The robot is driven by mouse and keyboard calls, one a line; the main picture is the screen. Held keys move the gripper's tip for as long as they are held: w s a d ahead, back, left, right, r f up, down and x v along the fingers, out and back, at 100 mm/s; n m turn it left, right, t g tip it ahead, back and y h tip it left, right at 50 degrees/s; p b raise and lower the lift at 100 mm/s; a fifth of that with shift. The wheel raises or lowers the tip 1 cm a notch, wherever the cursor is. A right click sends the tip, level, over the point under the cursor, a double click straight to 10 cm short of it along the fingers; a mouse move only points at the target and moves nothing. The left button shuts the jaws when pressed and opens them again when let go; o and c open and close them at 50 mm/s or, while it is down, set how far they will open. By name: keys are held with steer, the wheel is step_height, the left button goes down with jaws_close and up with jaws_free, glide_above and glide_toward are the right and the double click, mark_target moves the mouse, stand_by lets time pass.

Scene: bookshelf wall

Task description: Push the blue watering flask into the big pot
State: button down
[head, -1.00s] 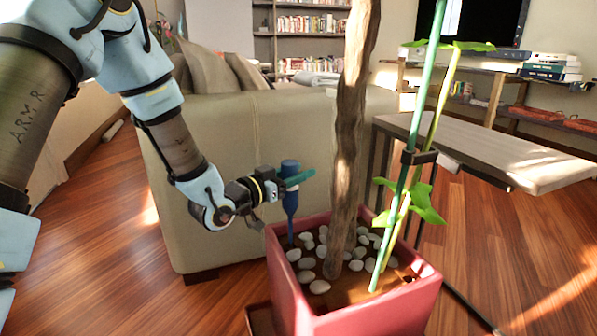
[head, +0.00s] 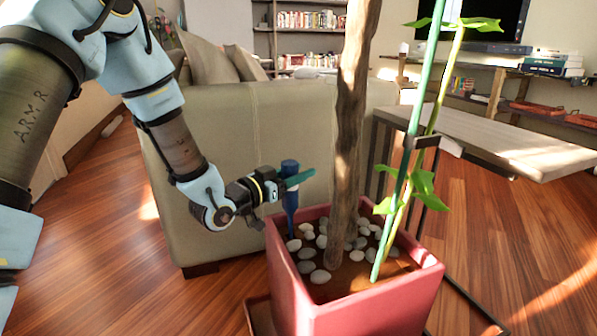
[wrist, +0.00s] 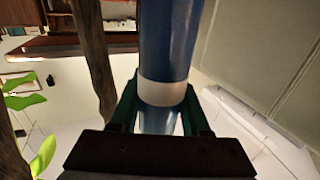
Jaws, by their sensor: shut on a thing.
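The blue watering flask (head: 290,203) is upright, its narrow end pointing down over the back left corner of the big pot (head: 359,312). Whether its tip touches the soil is hard to tell. My gripper (head: 290,182) is shut on the flask's upper part, its green fingers on either side. In the wrist view the flask (wrist: 168,45) rises between the two fingers (wrist: 160,110), with a pale band near them. The pot is square and red, with soil and pale stones inside.
A thick brown trunk (head: 346,130) rises from the pot just right of the flask. A green stake with leafy stems (head: 410,175) stands further right. A beige sofa (head: 230,140) is close behind, and a bench (head: 500,145) is at right.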

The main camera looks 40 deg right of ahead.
steer(key=shift+f+b, duration=1.8)
steer(key=shift+f, duration=0.65)
jaws_free()
steer(key=a+r+p, duration=0.1)
steer(key=a+r, duration=0.1)
steer(key=a, duration=0.5)
steer(key=shift+s, duration=0.15)
